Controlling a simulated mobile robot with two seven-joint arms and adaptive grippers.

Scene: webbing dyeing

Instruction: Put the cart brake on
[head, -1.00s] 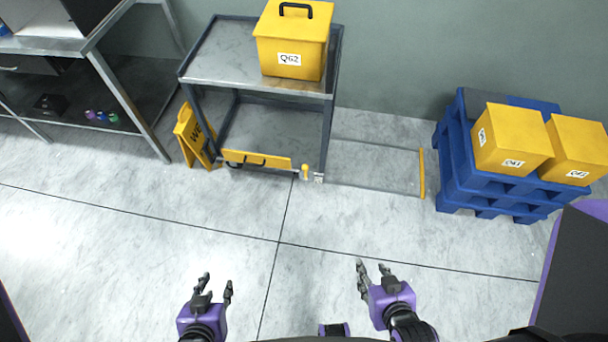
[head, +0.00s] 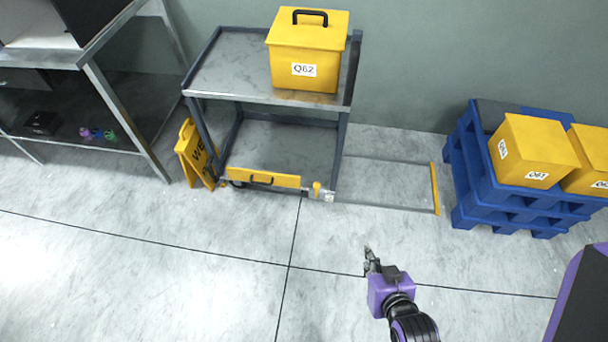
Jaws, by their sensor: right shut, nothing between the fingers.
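The grey metal cart (head: 235,60) stands against the back wall with a yellow lidded box (head: 308,60) marked Q62 on its top shelf. A small yellow lever (head: 317,189) stands upright at the cart's lower front right corner, beside a yellow bar (head: 262,178) with a black handle. I cannot tell for sure that this lever is the brake. My right gripper (head: 370,260) is shut and empty above the open floor, in front of and to the right of the lever, apart from it. My left gripper is out of view.
A yellow wet-floor sign (head: 196,155) stands left of the cart. A floor frame with a yellow end bar (head: 435,188) lies to its right. Blue pallets (head: 490,200) hold yellow boxes (head: 535,150). A metal shelf (head: 110,145) is at left. The floor in front is clear.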

